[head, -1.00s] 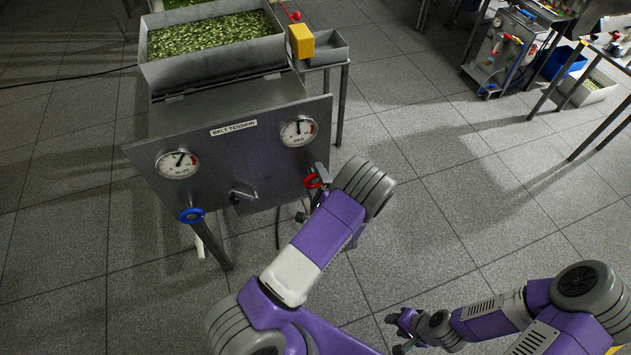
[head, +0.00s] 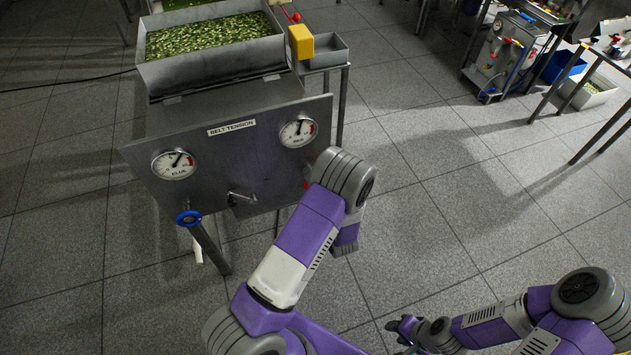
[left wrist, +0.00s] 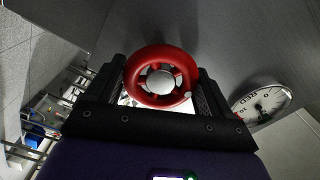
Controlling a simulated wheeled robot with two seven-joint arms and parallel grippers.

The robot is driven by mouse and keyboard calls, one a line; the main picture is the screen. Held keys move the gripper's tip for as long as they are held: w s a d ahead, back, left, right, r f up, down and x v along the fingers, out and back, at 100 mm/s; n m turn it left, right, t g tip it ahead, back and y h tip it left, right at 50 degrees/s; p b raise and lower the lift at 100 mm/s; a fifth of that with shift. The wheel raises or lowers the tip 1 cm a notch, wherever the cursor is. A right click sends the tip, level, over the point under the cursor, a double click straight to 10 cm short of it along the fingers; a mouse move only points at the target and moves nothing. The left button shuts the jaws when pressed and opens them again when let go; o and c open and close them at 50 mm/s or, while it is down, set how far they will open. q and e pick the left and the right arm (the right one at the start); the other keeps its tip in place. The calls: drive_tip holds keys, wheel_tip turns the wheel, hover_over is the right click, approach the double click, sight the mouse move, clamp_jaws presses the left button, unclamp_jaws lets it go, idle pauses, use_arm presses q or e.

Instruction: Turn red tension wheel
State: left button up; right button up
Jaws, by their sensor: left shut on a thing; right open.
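The red tension wheel (left wrist: 158,78) fills the middle of the left wrist view, with a pale round hub and red spokes. My left gripper (left wrist: 160,88) is shut on it, one dark finger at each side of the rim. In the head view my left arm covers the wheel almost entirely, with only a sliver of red beside the wrist. The red gauge (head: 298,132) sits above it on the belt tension panel (head: 240,165), and also shows tilted in the left wrist view (left wrist: 262,104). My right gripper (head: 405,330) is open and empty, low over the floor.
A blue wheel (head: 189,218) and blue gauge (head: 174,164) are at the panel's left. A metal crank-like handle (head: 243,197) sticks out mid-panel. A trough of green pieces (head: 210,40) stands behind. The floor right of the panel is open.

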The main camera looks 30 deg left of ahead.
use_arm(q)
drive_tip(key=shift+d+n, duration=0.1)
drive_tip(key=shift+n, duration=0.2)
drive_tip(key=o, duration=0.9)
drive_tip(key=p+v, duration=0.1)
drive_tip(key=v, duration=0.6)
drive_tip(key=shift+s+d, duration=0.15)
drive_tip(key=shift+s, duration=0.1)
